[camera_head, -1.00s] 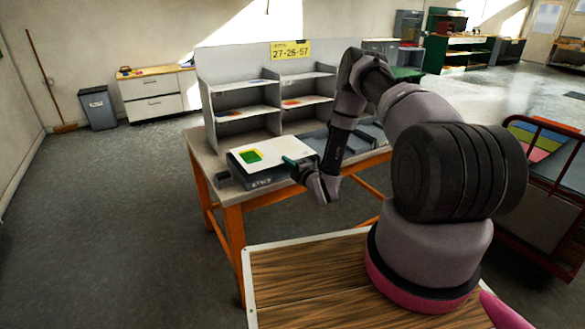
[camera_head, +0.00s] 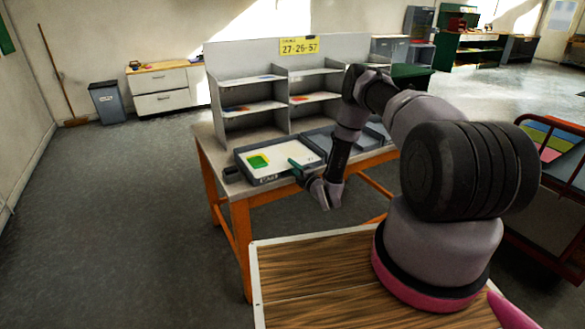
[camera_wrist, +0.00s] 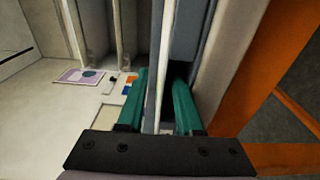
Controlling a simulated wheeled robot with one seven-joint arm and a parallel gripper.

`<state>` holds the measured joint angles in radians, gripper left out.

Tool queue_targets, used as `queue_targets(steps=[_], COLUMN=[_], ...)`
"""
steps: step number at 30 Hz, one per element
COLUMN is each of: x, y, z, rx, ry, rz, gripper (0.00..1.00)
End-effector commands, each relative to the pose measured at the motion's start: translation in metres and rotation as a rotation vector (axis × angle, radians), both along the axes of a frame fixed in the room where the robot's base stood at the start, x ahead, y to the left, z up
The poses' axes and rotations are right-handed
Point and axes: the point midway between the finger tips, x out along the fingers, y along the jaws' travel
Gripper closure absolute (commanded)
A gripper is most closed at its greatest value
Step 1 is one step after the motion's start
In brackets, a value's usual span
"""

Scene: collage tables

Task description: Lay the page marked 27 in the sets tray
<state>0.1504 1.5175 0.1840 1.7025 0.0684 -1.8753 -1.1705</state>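A number on the page is too small to read. The tray has a small front label, also unreadable. My arm hides part of the trays to the right.
A second grey tray (camera_head: 322,140) stands to the right on the same table. Behind them a grey shelf rack (camera_head: 283,115) holds several coloured sheets under a yellow sign (camera_head: 299,46) reading 27-26-57. A small dark object (camera_head: 231,175) sits at the table's left edge.

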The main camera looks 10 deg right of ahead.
Motion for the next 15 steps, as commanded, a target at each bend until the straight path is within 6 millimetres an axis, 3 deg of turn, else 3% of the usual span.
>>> queue_targets(steps=[8, 15], x=[-0.006, -0.045], y=[-0.003, -0.021], z=[-0.001, -0.002], rx=[0.000, 0.002], ry=[0.003, 0.006], rz=[-0.002, -0.004], gripper=[0.62, 0.62])
